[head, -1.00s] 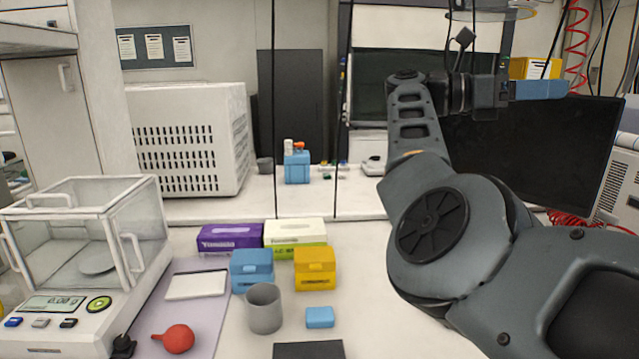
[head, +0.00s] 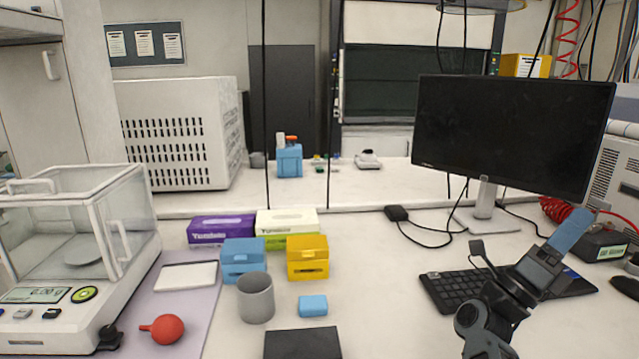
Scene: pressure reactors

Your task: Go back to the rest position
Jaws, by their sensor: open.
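My gripper (head: 572,232) is at the lower right of the head view, with blue fingers pointing up and to the right. It is above the keyboard (head: 456,289) and hides part of it. I see the fingers nearly from the side, so the gap between them does not show clearly. Nothing is seen held in it. My arm comes up from the bottom edge of the picture.
A monitor (head: 512,135) stands behind my gripper, with a black box (head: 603,246) to the right. Left of my arm are a grey cup (head: 256,298), a blue box (head: 243,262), a yellow box (head: 307,258) and a balance (head: 75,285).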

